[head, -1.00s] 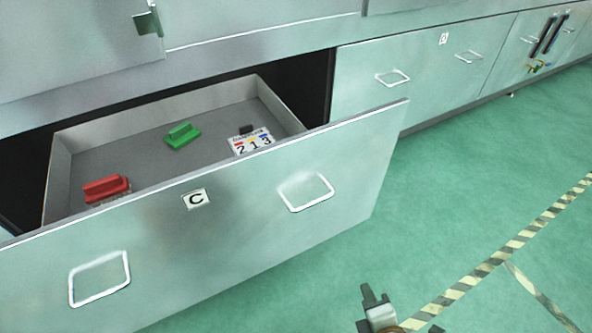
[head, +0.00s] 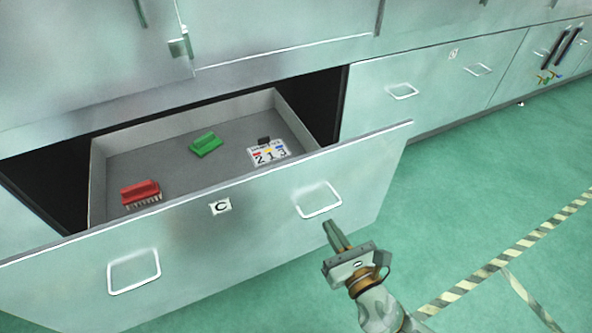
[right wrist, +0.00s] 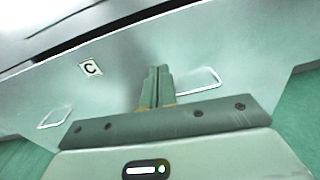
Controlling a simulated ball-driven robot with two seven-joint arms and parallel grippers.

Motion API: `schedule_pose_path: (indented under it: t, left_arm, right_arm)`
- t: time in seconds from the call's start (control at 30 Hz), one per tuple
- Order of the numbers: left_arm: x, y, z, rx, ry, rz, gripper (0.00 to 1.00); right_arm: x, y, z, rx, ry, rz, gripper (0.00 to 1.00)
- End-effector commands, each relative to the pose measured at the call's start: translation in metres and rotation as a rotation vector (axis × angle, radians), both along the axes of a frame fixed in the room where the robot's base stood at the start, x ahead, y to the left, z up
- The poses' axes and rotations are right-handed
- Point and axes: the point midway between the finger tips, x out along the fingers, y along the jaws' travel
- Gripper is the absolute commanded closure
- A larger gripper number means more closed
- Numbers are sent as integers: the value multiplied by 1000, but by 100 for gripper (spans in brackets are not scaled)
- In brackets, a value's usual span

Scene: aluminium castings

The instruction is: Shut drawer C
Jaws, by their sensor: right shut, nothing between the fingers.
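Drawer C (head: 265,212) stands open, pulled out from the cabinet, with its label C (head: 220,207) and two loop handles on the front. Its right handle (head: 318,200) is just above my right gripper (head: 332,228). My right gripper is shut and empty, its fingertips pointing at the drawer front near that handle. In the right wrist view the closed fingers (right wrist: 156,72) lie against the picture of the drawer front (right wrist: 120,105), between the label and the right handle (right wrist: 198,82). Whether they touch it I cannot tell. My left gripper is not in view.
Inside the drawer are a red brush (head: 141,193), a green block-like item (head: 206,144) and a numbered card (head: 268,152). A closed drawer D (head: 430,95) is to the right. Green floor (head: 460,200) with a striped line (head: 520,240) is clear at right.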

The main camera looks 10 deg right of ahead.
Motion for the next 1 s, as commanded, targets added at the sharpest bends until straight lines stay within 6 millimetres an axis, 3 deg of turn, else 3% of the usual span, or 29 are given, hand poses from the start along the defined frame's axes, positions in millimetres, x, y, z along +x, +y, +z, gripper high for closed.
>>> schedule_pose_path:
  t: [0.1,0.23,0.7,1.0]
  left_arm:
    - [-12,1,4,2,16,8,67]
    - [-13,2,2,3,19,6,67]
    - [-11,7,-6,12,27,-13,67]
    - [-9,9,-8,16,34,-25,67]
  right_arm:
    - [3,5,6,-64,-28,27,100]
    - [16,9,4,-68,-29,28,100]
    - [107,33,3,-63,-27,26,100]
    - [134,41,4,-63,-26,27,100]
